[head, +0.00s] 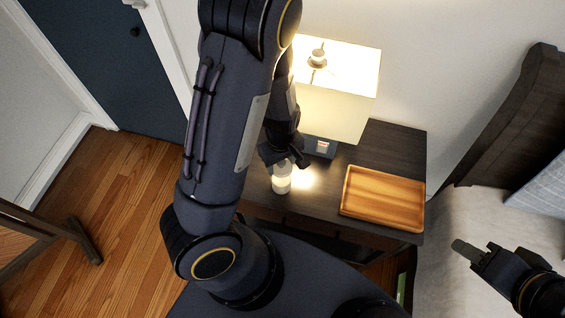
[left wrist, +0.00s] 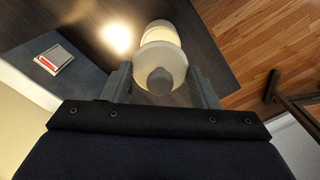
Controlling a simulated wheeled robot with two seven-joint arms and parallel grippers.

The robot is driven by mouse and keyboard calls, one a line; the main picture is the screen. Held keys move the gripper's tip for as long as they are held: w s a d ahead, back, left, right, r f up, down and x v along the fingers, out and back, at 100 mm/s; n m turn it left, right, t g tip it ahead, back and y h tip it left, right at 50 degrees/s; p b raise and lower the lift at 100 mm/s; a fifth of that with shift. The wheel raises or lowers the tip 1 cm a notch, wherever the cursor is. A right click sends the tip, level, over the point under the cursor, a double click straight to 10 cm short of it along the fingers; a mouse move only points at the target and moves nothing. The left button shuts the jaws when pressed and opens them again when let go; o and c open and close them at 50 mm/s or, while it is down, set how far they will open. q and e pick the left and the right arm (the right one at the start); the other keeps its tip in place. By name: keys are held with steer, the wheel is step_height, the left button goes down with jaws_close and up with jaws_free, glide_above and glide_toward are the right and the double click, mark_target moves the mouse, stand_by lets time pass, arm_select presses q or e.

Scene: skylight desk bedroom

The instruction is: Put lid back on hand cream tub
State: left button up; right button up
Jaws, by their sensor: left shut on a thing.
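The hand cream tub (head: 281,184) is a pale, short container standing near the front left of the dark nightstand. In the left wrist view the tub (left wrist: 158,29) shows partly behind the round pale lid (left wrist: 163,54), which has a grey knob. My left gripper (left wrist: 162,88) has its two fingers on either side of the lid and is shut on it. In the head view my left gripper (head: 277,158) is right over the tub. I cannot tell whether the lid touches the tub's rim. My right gripper (head: 473,251) is over the bed, far from the tub; its jaw opening is unclear.
A lit lamp (head: 335,95) stands close behind my left gripper. A small red and white item (head: 322,147) lies by the lamp's base. A wooden tray (head: 383,196) takes up the nightstand's right front. Some bare nightstand top (head: 395,145) shows behind the tray.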

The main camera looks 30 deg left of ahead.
arm_select(q)
steer(key=shift+f+b, duration=0.55)
steer(key=shift+f, duration=0.15)
step_height(320, 180, down, 5)
steer(key=b, duration=0.4)
steer(key=shift+r, duration=0.1)
stand_by(0.7)
stand_by(0.7)
stand_by(0.7)
steer(key=o, duration=1.5)
